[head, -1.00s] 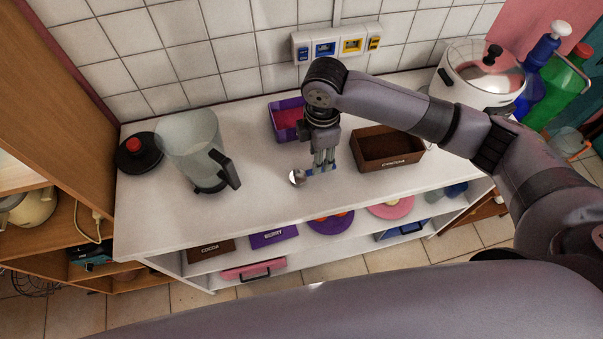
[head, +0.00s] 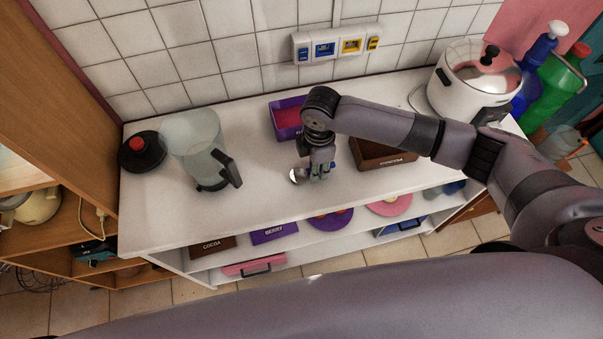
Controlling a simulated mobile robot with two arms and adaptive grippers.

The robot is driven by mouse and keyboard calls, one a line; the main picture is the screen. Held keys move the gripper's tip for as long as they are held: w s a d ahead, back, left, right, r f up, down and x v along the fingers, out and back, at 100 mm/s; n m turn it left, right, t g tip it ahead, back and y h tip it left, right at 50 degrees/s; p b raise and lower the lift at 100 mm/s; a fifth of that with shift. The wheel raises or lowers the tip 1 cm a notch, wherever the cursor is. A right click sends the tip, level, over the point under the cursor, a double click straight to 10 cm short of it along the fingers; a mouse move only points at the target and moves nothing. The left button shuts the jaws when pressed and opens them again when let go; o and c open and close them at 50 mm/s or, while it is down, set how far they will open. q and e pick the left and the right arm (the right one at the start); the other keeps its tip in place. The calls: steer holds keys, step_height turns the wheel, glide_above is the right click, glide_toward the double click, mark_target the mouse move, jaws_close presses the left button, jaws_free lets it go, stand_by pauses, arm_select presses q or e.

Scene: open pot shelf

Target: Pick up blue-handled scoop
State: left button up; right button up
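The blue-handled scoop (head: 297,175) lies on the white counter top (head: 260,205), near its front edge. Its round metal bowl shows at the left of my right gripper (head: 319,176). Most of its blue handle is hidden behind the gripper fingers. My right gripper points down and sits at the handle, with its fingertips low by the counter. I cannot tell whether the fingers are closed on the handle. My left gripper is not in view.
A purple bin (head: 286,117) stands behind the gripper, and a brown cocoa bin (head: 374,156) to its right. A clear pitcher (head: 195,145) and a black lid with a red knob (head: 141,151) stand left. A white cooker (head: 468,85) stands right. Bare counter lies between pitcher and scoop.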

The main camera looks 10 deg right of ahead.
jaws_close()
steer(key=shift+r, duration=0.1)
stand_by(0.3)
